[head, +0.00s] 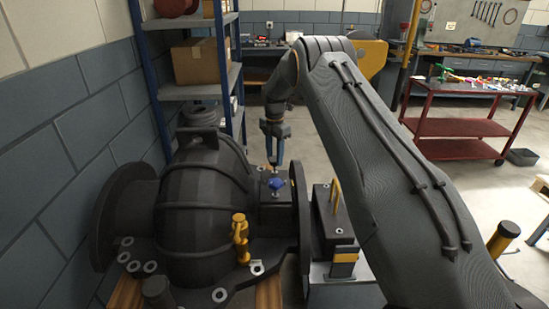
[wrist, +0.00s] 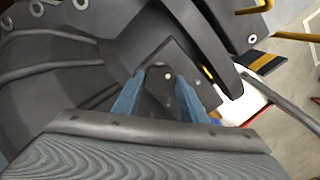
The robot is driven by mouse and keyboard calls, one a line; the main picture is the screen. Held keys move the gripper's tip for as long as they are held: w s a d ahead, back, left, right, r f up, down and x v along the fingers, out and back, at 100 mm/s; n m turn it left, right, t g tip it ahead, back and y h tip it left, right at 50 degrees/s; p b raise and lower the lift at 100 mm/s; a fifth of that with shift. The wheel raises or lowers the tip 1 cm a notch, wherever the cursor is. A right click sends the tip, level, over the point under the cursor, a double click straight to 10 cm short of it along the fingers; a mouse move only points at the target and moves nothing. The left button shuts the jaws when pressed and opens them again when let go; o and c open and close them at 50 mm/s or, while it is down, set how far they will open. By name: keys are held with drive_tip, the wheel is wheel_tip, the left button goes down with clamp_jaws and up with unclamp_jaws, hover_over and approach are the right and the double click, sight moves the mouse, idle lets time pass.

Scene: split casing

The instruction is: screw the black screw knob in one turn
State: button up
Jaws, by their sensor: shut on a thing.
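The casing (head: 205,190) is a large dark rounded body with flanges, at the left in the head view. On its right side is a block-like boss (head: 270,212) with a blue knob (head: 276,184) on it. My gripper (head: 275,160) points down over the boss, just behind the blue knob. In the wrist view its two blue fingers (wrist: 157,95) stand on either side of a dark piece, which looks like the black screw knob (wrist: 160,84). The gripper is shut on it. In the head view the knob is too small and dark to make out.
A yellow fitting (head: 240,238) stands on the casing's front. A dark block with a yellow handle (head: 336,195) stands to the right. A blue-framed shelf (head: 200,90) is behind, and a red cart (head: 465,125) at the back right. Open floor lies between.

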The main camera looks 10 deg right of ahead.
drive_tip(key=m+b, duration=0.3)
drive_tip(key=shift+w+f, duration=0.1)
drive_tip(key=m+b, duration=0.3)
drive_tip(key=m, duration=0.1)
drive_tip(key=m+b, duration=0.2)
drive_tip(key=m, duration=0.1)
drive_tip(key=shift+m, duration=0.3)
drive_tip(key=m+b, duration=0.2)
drive_tip(key=m, duration=0.2)
drive_tip(key=shift+m, duration=0.3)
drive_tip(key=m, duration=0.3)
drive_tip(key=shift+m+b, duration=0.3)
drive_tip(key=shift+b, duration=0.1)
drive_tip(key=m, duration=0.3)
drive_tip(key=shift+m+b, duration=0.3)
drive_tip(key=m, duration=0.3)
drive_tip(key=shift+m, duration=0.3)
drive_tip(key=m, duration=0.2)
drive_tip(key=m+b, duration=0.1)
drive_tip(key=m, duration=0.1)
drive_tip(key=shift+r+m, duration=0.2)
drive_tip(key=shift+m, duration=0.1)
drive_tip(key=m, duration=1.3)
drive_tip(key=shift+m, duration=0.3)
drive_tip(key=m, duration=0.3)
drive_tip(key=shift+m, duration=0.3)
drive_tip(key=m, duration=0.3)
drive_tip(key=shift+m, duration=0.3)
drive_tip(key=m, duration=0.6)
